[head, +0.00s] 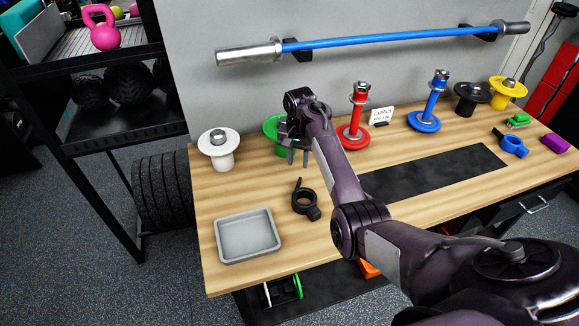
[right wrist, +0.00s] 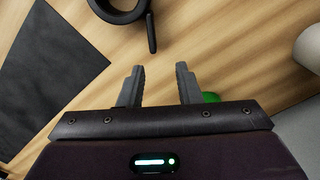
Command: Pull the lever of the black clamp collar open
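The black clamp collar (head: 306,207) lies on the wooden bench right of the grey tray. Its thin lever sticks out from the ring toward the back of the bench. In the right wrist view the collar (right wrist: 119,14) is cut off by the top edge, and its lever (right wrist: 152,34) points toward my fingers. My right gripper (head: 298,157) is open and empty, behind the collar, fingers downward. In the right wrist view the gripper (right wrist: 159,72) has the lever's tip just ahead of the gap between its fingertips, apparently not touching. My left gripper is out of view.
A grey tray (head: 219,245) sits at the front left. A white spool-like stand (head: 219,160) and a green one (head: 271,127), partly hidden by my gripper, stand behind. A red post (head: 354,137) stands right of my forearm. A dark mat (head: 440,172) covers the middle.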

